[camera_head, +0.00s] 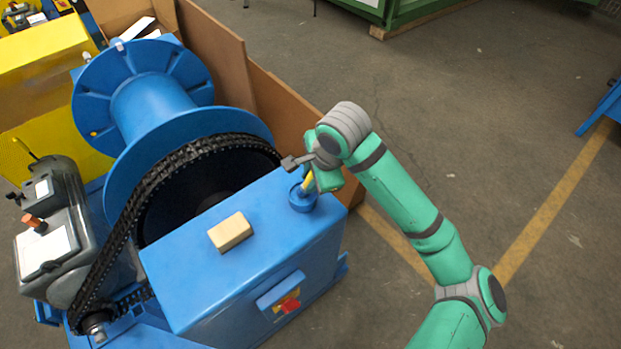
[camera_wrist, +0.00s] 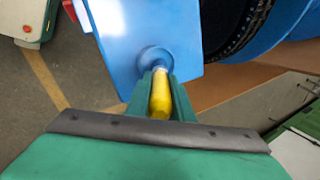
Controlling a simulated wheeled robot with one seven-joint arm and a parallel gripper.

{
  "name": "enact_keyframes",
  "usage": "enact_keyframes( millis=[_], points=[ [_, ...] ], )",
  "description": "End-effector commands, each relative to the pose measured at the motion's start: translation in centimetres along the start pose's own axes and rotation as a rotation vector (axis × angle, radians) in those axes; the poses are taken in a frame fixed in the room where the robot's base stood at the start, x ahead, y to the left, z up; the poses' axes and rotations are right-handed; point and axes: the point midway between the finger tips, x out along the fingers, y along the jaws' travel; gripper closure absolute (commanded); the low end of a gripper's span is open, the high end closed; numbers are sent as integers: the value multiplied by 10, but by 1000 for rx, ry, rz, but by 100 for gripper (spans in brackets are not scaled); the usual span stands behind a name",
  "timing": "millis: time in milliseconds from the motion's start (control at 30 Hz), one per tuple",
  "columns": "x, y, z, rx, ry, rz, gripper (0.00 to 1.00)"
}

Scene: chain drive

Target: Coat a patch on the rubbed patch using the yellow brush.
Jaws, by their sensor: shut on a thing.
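The yellow brush (camera_head: 308,182) stands in a small blue cup (camera_head: 303,201) on the right end of the blue housing's top. My gripper (camera_head: 318,181) is at the cup and shut on the brush's handle. In the wrist view the yellow handle (camera_wrist: 160,97) lies between the two green fingers of my gripper (camera_wrist: 161,90), pointing into the cup (camera_wrist: 153,58). The bristles are hidden in the cup. I cannot make out a rubbed patch in either view.
A tan block (camera_head: 230,232) lies on the blue housing (camera_head: 190,283). A black chain (camera_head: 140,205) runs beside the housing, around a large wheel next to the blue drum (camera_head: 150,105). Brown panels (camera_head: 285,115) stand behind. The floor at right is open.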

Motion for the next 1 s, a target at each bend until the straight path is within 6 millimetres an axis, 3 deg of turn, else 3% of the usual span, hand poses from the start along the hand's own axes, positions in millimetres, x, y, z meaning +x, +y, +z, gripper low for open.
enact_keyframes(
  millis=[267,1000],
  points=[
    [-2,0,1,-1,0,5,100],
    [-51,-18,7,-1,0,1,100]
  ],
)
